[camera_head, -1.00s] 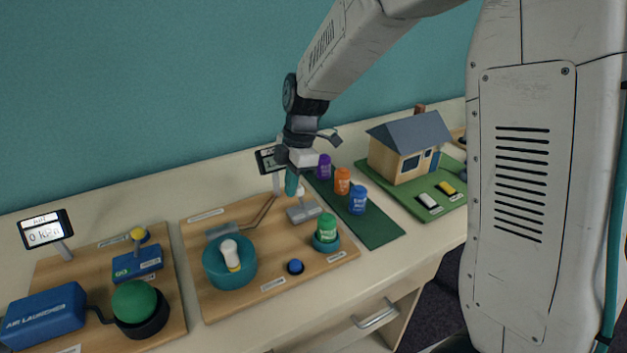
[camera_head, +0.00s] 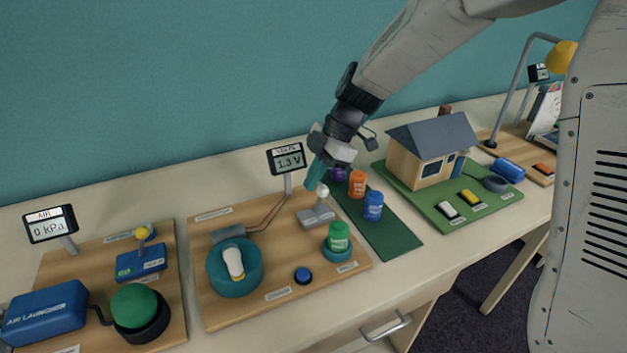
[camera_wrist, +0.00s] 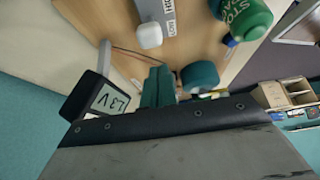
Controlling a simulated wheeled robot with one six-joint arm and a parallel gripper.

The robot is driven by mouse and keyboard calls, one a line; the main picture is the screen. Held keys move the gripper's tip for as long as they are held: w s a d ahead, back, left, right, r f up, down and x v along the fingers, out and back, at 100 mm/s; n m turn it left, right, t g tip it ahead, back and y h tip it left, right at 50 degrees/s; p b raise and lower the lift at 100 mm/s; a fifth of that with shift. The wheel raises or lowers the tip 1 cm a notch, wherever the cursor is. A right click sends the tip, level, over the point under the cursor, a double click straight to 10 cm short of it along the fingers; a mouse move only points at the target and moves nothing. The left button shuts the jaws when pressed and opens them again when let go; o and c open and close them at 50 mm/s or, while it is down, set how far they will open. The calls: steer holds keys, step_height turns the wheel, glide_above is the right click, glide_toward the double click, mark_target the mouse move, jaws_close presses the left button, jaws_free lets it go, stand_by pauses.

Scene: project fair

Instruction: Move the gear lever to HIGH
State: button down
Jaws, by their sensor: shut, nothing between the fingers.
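The gear lever has a white knob (camera_head: 322,191) on a grey base (camera_head: 317,217), standing on the wooden board of the middle exhibit. In the wrist view the knob (camera_wrist: 150,36) is beside the LOW label, with HIGH printed farther up the grey base (camera_wrist: 158,10). The knob sits toward the LOW end. My gripper (camera_head: 315,176) has teal fingers, shut and empty, just behind and left of the knob in the head view. In the wrist view the fingertips (camera_wrist: 158,82) are below the knob with a visible gap. Actual contact cannot be seen.
A meter (camera_head: 288,160) reading 1.3 V stands close left of my gripper. Coloured canisters stand on the green mat (camera_head: 390,236) at right.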

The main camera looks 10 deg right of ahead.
steer(key=shift+r, duration=0.1)
step_height(320, 180, up, 9)
glide_above(324, 186)
steer(key=shift+s+r, duration=0.1)
stand_by(0.6)
steer(key=s+d+m+t+h, duration=0.1)
steer(key=s+d+m, duration=0.5)
steer(key=s, duration=0.3)
steer(key=s+d+m+t+h, duration=0.1)
steer(key=s+d+m+h, duration=0.1)
steer(key=s+d+m, duration=0.4)
steer(key=s+d+r+m+t+h, duration=0.1)
steer(key=s+d+m, duration=0.5)
steer(key=s, duration=0.8)
steer(key=m+h, duration=0.1)
steer(key=m, duration=0.2)
steer(key=shift+m, duration=0.4)
